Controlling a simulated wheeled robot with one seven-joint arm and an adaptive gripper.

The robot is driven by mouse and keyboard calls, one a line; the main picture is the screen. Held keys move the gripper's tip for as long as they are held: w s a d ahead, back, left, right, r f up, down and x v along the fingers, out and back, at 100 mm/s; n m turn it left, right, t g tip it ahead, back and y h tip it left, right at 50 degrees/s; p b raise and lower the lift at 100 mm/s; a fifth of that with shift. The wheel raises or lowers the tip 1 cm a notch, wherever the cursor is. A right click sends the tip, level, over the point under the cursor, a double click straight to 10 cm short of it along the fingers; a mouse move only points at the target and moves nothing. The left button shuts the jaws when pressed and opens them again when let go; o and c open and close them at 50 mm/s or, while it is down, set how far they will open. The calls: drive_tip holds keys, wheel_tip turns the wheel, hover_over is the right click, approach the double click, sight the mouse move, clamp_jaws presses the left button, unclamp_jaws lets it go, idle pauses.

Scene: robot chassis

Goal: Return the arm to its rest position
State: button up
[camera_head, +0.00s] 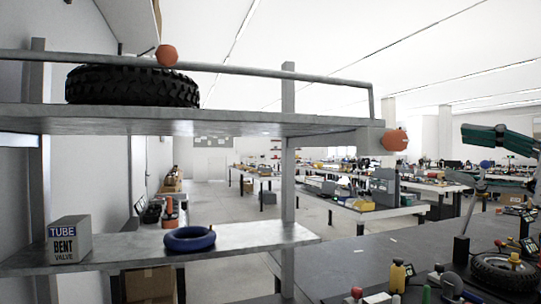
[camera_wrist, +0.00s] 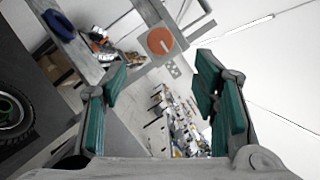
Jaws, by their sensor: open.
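My gripper (camera_head: 463,156) is at the right edge of the head view, raised above the dark table. Its teal finger pads are spread apart with nothing between them. In the wrist view my gripper (camera_wrist: 161,80) shows one teal finger at the left and the other at the right, with an empty gap. Part of my arm is cut off by the head view's right edge.
A metal shelf (camera_head: 210,121) holds a black tyre (camera_head: 131,86); a blue ring (camera_head: 189,239) and a "TUBE BENT VALVE" box (camera_head: 69,240) lie below. A wheel (camera_head: 503,272) and bottles, including a yellow one (camera_head: 398,277), are on the dark table (camera_head: 350,262).

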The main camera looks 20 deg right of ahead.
drive_tip(key=a+f+n+g+y+p, duration=0.15)
drive_tip(key=a+f+n+g, duration=0.35)
drive_tip(key=a, duration=0.5)
drive_tip(key=a+f+n+g+y+p, duration=0.1)
drive_tip(key=a+f+n+g+p, duration=0.15)
drive_tip(key=a+f+g, duration=0.65)
drive_tip(key=s+a+f+n+h+p, duration=0.3)
drive_tip(key=s+a+f+n+h, duration=0.2)
drive_tip(key=n, duration=0.8)
drive_tip(key=s+f+h, duration=0.3)
drive_tip(key=s+h, duration=0.2)
drive_tip(key=s, duration=0.1)
drive_tip(key=shift+g+p, duration=0.35)
drive_tip(key=shift+g, duration=0.05)
